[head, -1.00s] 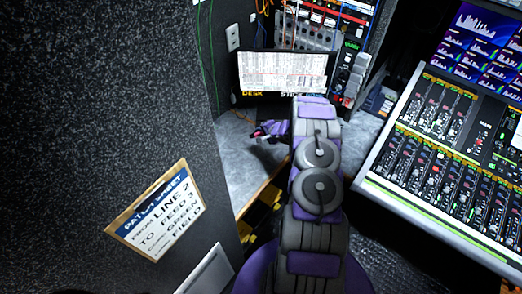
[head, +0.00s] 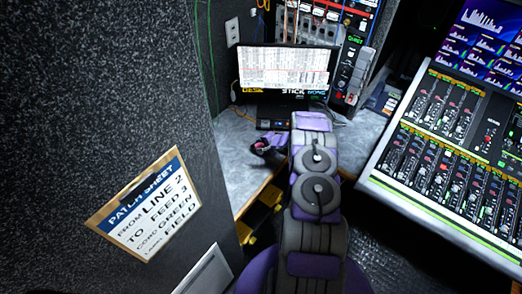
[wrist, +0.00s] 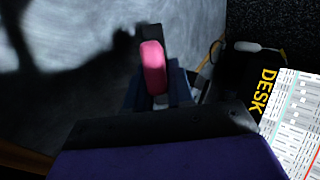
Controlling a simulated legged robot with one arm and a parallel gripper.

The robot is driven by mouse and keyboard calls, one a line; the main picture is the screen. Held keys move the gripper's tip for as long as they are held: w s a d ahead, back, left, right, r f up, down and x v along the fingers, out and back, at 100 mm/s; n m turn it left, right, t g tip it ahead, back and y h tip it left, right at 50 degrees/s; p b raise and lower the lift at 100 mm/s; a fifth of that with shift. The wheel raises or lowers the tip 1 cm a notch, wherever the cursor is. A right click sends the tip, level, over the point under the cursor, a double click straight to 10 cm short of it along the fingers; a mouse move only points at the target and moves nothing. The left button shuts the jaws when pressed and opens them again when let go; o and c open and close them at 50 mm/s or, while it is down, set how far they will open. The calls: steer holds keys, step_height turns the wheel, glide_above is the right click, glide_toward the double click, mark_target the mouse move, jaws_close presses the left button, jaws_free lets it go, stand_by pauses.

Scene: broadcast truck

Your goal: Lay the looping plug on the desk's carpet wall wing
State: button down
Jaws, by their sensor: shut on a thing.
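My gripper (head: 262,147) is shut on a small pink piece (wrist: 153,67), which I take to be the looping plug. In the wrist view the pink piece stands out between dark finger parts; the rest of it is hidden. In the head view the gripper is small and dark, over the grey desk wing (head: 232,155) beside the carpeted wall. The desk's grey surface also fills the upper left of the wrist view (wrist: 85,35). I cannot tell whether the plug touches the desk.
A screen with a sheet marked DESK (head: 286,70) stands behind the gripper. The speckled carpet wall (head: 110,90) with a patch sheet (head: 148,205) is close on the left. An audio mixer (head: 450,150) stands right. An orange cord (wrist: 210,55) lies near the screen.

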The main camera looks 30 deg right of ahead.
steer(key=c, duration=1.1)
jaws_free()
steer(key=shift+c, duration=0.2)
steer(key=shift+s+r, duration=0.1)
steer(key=p+v, duration=0.3)
steer(key=v, duration=0.4)
steer(key=shift+r, duration=0.1)
steer(key=shift+s+r, duration=0.15)
steer(key=shift+s, duration=0.15)
step_height(320, 180, up, 8)
steer(key=s+p, duration=0.2)
steer(key=p, duration=0.3)
steer(key=shift+s+d, duration=0.15)
